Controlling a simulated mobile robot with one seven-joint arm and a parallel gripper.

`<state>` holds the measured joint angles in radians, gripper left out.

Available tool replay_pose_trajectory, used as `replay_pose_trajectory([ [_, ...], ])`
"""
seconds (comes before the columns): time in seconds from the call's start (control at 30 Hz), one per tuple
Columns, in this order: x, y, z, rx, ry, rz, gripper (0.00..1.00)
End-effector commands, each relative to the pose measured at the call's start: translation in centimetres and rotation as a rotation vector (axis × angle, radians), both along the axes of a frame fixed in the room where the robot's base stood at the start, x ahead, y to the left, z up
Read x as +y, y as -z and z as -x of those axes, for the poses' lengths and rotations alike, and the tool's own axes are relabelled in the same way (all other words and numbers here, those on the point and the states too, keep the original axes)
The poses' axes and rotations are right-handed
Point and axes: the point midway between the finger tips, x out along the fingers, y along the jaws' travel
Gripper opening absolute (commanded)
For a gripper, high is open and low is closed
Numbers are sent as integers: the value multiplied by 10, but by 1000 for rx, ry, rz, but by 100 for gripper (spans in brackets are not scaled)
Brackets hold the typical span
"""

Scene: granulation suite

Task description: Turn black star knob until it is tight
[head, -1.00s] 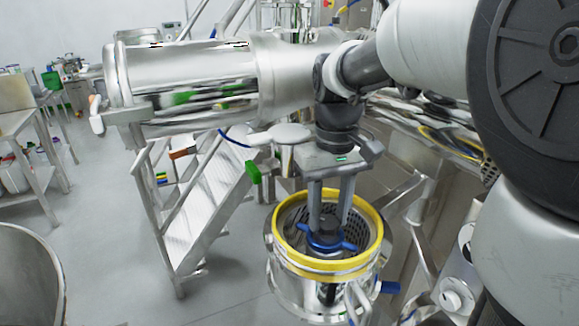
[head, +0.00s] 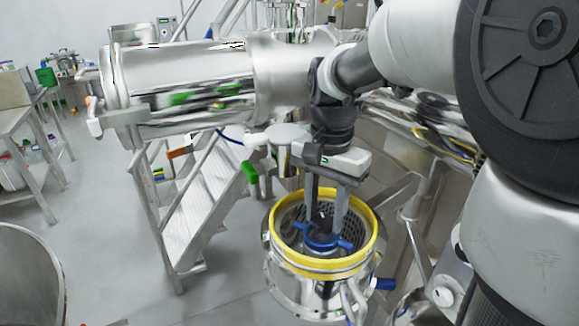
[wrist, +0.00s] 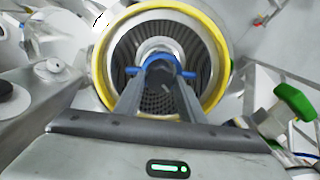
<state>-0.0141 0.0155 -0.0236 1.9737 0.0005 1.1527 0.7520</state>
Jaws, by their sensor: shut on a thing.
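The black star knob (head: 322,236) sits at the centre of a blue winged part (head: 343,243), inside a steel vessel with a yellow rim (head: 287,259). My gripper (head: 325,222) reaches straight down into the vessel, with its fingers on either side of the knob and shut on it. In the wrist view my gripper (wrist: 160,72) points at the vessel's centre, and the blue part (wrist: 187,74) shows around the fingertips. The fingers hide most of the knob, so its lobes and how tight it is cannot be seen.
A large steel cylinder (head: 185,80) lies level to the upper left of my gripper. A green handle (head: 250,172) is close to the left.

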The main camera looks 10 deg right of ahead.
Motion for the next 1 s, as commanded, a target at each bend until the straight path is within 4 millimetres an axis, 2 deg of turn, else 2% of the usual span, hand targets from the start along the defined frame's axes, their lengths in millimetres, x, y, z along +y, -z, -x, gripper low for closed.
replay_pose_trajectory([
  [0.4, 0, -2, -1, -4, 271, 1, 14],
  [1.0, 0, -1, -1, -4, 353, 0, 14],
])
